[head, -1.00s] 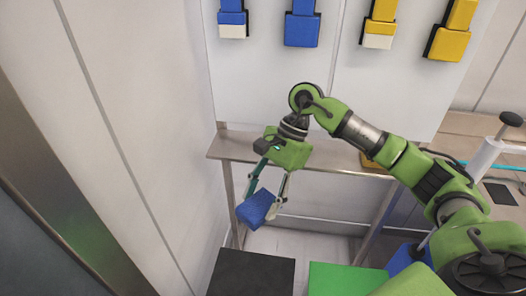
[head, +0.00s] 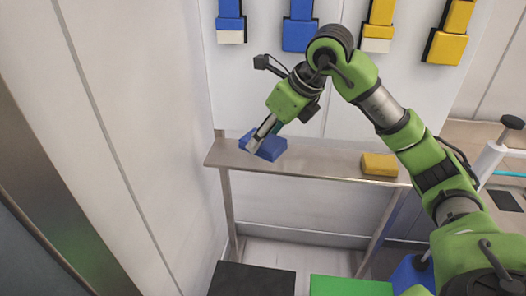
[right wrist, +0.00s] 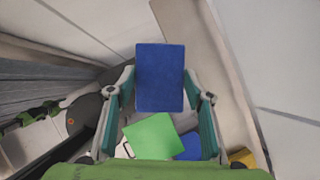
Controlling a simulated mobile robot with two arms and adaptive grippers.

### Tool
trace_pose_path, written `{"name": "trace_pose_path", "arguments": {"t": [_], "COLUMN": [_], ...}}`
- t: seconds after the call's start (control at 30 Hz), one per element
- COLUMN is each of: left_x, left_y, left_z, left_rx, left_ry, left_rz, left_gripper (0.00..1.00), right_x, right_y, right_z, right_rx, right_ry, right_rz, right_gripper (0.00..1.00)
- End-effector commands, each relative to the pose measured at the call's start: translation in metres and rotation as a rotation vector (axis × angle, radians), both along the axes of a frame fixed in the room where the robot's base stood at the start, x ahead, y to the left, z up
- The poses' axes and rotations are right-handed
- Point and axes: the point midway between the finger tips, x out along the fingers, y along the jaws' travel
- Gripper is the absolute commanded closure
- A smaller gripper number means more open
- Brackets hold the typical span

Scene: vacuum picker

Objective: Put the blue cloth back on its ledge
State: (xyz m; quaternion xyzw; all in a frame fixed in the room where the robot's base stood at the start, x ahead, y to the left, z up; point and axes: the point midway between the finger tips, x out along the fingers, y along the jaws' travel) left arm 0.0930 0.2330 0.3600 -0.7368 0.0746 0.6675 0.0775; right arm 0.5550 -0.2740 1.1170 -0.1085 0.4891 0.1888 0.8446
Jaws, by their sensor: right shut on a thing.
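The blue cloth (head: 270,150), a flat folded block, is at the left end of the grey ledge (head: 325,165). My right gripper (head: 258,139) comes down over it from above and is shut on it. In the right wrist view the blue cloth (right wrist: 160,78) sits between the two fingers, with the ledge (right wrist: 197,40) behind it and to its right. I cannot tell whether the cloth touches the ledge. My left gripper is not in view.
A yellow block (head: 379,164) lies on the ledge further right, near my right arm. The ledge between is clear. Blue and yellow tools (head: 300,32) hang on the wall panel above. A black square (head: 252,280) and a green square (head: 350,287) are below.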

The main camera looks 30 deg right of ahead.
Motion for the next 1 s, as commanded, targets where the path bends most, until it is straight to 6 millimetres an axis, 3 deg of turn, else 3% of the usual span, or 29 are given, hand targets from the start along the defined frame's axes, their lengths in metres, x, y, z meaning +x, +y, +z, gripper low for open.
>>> {"name": "trace_pose_path", "arguments": {"t": [0.3, 0.5, 0.8, 1.0], "left_x": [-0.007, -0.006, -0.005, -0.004], "left_y": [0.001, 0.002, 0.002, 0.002], "left_z": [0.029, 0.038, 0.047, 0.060], "left_rx": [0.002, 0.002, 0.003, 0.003], "left_ry": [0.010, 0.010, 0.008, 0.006], "left_rz": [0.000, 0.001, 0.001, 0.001], "left_gripper": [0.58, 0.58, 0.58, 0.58], "right_x": [0.067, 0.093, 0.108, 0.107], "right_y": [-0.034, -0.046, -0.054, -0.054], "right_z": [-0.032, -0.071, -0.095, -0.118], "right_rx": [0.003, 0.002, 0.001, 0.001], "right_ry": [0.008, 0.005, 0.005, 0.004], "right_rz": [-0.001, 0.001, 0.003, 0.004], "right_gripper": [0.73, 0.73, 0.73, 0.73]}}
